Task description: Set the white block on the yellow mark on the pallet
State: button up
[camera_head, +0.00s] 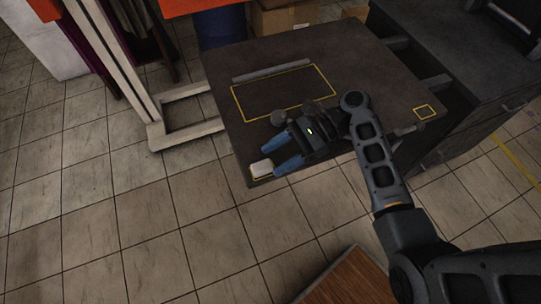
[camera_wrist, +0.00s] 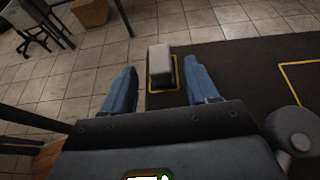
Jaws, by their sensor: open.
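The white block (camera_head: 261,168) rests at the near left corner of the dark tabletop, on a small yellow outlined mark (camera_head: 258,180). In the wrist view the block (camera_wrist: 160,62) sits over the far part of the yellow square (camera_wrist: 176,84). My gripper (camera_head: 272,160) is open with blue fingers. In the wrist view its fingertips (camera_wrist: 160,72) are on either side of the block, with gaps showing on both sides. A second small yellow square (camera_head: 425,111) at the right of the tabletop is empty. I cannot tell which surface is the pallet.
A large yellow rectangle (camera_head: 233,101) and a grey bar (camera_head: 272,73) are on the tabletop. A pale frame (camera_head: 157,131) stands to the left, a dark cabinet (camera_head: 497,92) to the right. A brown wooden surface (camera_head: 350,281) is at the bottom. Tiled floor is clear at the front left.

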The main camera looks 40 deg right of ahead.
jog(key=v, duration=0.4)
jog(key=shift+s+d+r, duration=0.1)
jog(key=shift+s+d, duration=0.1)
jog(key=shift+d, duration=0.15)
jog(key=shift+a, duration=0.1)
